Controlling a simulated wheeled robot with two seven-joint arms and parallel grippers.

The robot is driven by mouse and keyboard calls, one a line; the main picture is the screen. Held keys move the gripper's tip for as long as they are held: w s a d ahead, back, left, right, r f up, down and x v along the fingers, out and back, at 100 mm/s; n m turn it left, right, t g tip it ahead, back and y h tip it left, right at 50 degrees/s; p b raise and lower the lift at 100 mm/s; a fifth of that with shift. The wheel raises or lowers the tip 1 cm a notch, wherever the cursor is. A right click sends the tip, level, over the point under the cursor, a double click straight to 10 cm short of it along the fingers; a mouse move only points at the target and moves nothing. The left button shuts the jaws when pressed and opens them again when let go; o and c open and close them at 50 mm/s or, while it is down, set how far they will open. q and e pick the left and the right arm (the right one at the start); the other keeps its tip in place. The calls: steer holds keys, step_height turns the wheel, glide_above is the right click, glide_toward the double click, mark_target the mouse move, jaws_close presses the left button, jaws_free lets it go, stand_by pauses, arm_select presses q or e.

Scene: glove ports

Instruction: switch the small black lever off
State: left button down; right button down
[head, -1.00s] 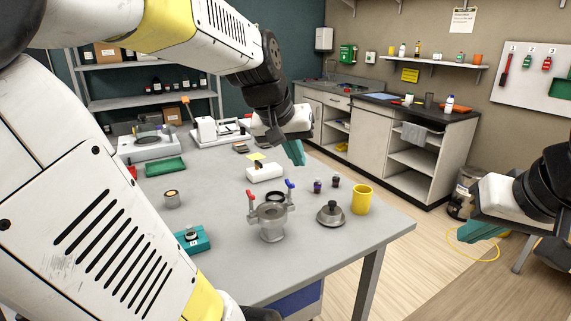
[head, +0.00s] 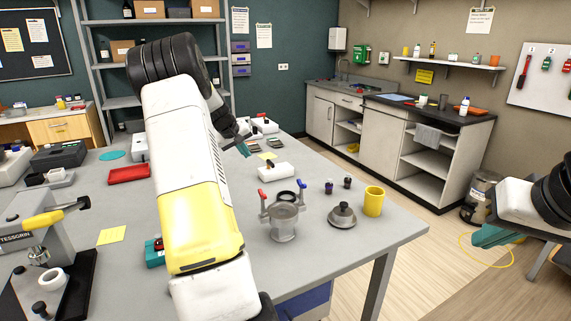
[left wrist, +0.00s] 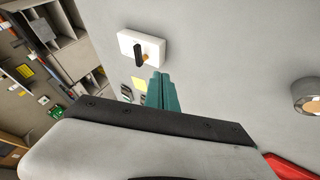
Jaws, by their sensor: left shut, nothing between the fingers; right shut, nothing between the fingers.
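The small black lever (left wrist: 136,50) stands on a white box in the left wrist view, beside a small orange-brown part. In the head view the white box (head: 262,174) lies mid-table with the small lever (head: 271,164) on top; which way it is set I cannot tell. My left gripper (head: 244,149) is shut and empty, behind and left of the box. Its teal fingers (left wrist: 161,92) point toward the box in the left wrist view, with a gap between. My right gripper (head: 490,236) is shut and empty, off the table at the right.
A yellow note (head: 267,156) lies behind the box. A red tray (head: 128,175) lies left.

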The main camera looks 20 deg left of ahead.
mark_target(270, 166)
arm_select(q)
steer(key=x, duration=1)
steer(key=shift+w+f, duration=0.1)
steer(key=shift+f, duration=0.1)
steer(key=shift+w+d+r, duration=0.2)
steer(key=shift+w+d, duration=0.95)
steer(key=shift+w, duration=0.1)
steer(key=shift+w+d, duration=0.15)
steer(key=shift+w, duration=0.05)
steer(key=shift+d, duration=0.15)
